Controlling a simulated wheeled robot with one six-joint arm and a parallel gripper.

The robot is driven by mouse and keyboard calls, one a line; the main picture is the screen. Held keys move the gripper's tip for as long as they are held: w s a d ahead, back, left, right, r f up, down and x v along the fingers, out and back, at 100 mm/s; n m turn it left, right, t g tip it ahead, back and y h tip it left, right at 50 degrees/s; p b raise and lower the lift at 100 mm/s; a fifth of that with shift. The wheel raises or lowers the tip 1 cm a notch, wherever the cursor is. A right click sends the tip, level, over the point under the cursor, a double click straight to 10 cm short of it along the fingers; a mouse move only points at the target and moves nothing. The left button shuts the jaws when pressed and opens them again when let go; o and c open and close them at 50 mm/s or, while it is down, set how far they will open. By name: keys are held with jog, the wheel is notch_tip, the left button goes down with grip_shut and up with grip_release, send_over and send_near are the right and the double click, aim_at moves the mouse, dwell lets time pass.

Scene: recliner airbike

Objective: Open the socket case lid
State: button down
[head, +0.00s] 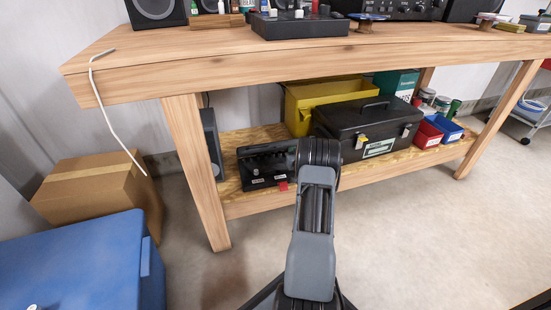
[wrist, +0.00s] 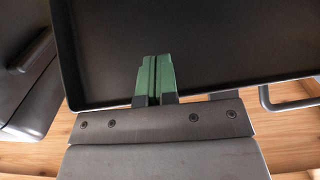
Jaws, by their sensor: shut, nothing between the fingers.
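In the wrist view a flat black panel with a raised rim (wrist: 215,40) fills the top; it looks like part of the socket case, though I cannot tell whether the lid's outside or inside. My gripper's green fingers (wrist: 153,62) are together and empty, overlapping the panel's lower edge; contact cannot be told. A grey handle (wrist: 288,104) shows at the panel's lower right edge. In the head view a small black case (head: 262,172) with pale labels and a red tag sits on the lower shelf, partly behind my arm. My fingers are hidden there.
A black toolbox (head: 370,125), yellow bin (head: 300,105), and red (head: 427,134) and blue (head: 447,130) bins share the wooden shelf (head: 235,205). A bench leg (head: 195,165) stands left of the case. A blue box (head: 75,265) is front left.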

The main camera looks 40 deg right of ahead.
aim_at(292, 142)
jog(key=shift+w+d+r, duration=0.15)
jog(key=shift+w+r, duration=0.25)
jog(key=shift+r, duration=0.2)
jog(key=shift+w+d+r, duration=0.3)
jog(key=shift+w+r, duration=0.3)
jog(key=shift+w+d+r, duration=0.3)
jog(key=shift+w+r, duration=0.25)
jog(key=shift+w, duration=0.05)
jog(key=shift+w, duration=0.1)
jog(key=shift+w+d+r+b, duration=0.25)
jog(key=shift+w+d+r, duration=0.15)
jog(key=shift+w, duration=0.3)
jog(key=shift+w+d+r+b, duration=0.25)
jog(key=shift+w+r, duration=0.15)
jog(key=shift+w, duration=0.25)
